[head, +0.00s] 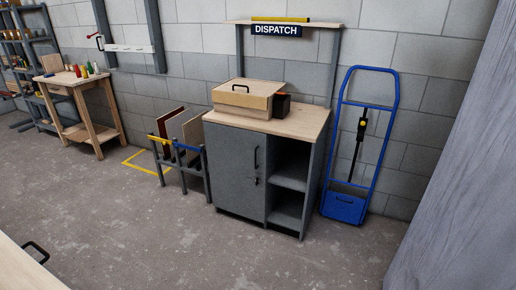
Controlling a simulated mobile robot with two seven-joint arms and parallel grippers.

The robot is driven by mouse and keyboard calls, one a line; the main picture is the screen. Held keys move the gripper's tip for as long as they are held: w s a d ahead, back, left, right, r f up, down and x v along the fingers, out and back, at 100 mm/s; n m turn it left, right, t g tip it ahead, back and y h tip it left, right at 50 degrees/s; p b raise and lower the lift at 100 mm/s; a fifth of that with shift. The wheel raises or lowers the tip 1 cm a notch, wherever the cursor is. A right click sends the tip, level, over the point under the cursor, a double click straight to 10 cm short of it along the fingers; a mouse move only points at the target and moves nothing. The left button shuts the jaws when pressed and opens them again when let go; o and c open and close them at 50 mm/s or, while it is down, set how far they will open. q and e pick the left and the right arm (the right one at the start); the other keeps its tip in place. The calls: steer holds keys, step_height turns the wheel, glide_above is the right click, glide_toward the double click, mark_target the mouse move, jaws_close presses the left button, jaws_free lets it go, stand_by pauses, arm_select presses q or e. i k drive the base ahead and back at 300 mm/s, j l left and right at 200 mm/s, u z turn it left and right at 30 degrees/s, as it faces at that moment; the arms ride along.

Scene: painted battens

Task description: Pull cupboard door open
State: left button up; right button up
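The grey cupboard (234,208) stands against the block wall near the middle of the head view, under the DISPATCH sign. Its door (234,165) is on the left half of the front and looks shut. A dark upright handle (256,158) sits near the door's right edge, with a small lock or key (257,181) below it. The right half of the front is open shelving (290,178). Neither of my grippers is in view.
A wooden box (245,95) and a small dark box (281,105) stand on the cupboard top. A blue hand truck (344,207) leans at its right, a panel rack (166,160) stands at its left. A workbench (75,82) is farther left. The floor in front is clear.

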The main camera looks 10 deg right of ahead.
mark_target(236, 156)
steer(key=i+z, duration=0.2)
steer(key=i, duration=0.5)
steer(key=i+j+z, duration=0.2)
steer(key=i, duration=0.45)
steer(key=i+j+z, duration=0.3)
steer(key=i, duration=0.3)
steer(key=i+j+z, duration=0.3)
steer(key=i, duration=0.25)
steer(key=j, duration=0.1)
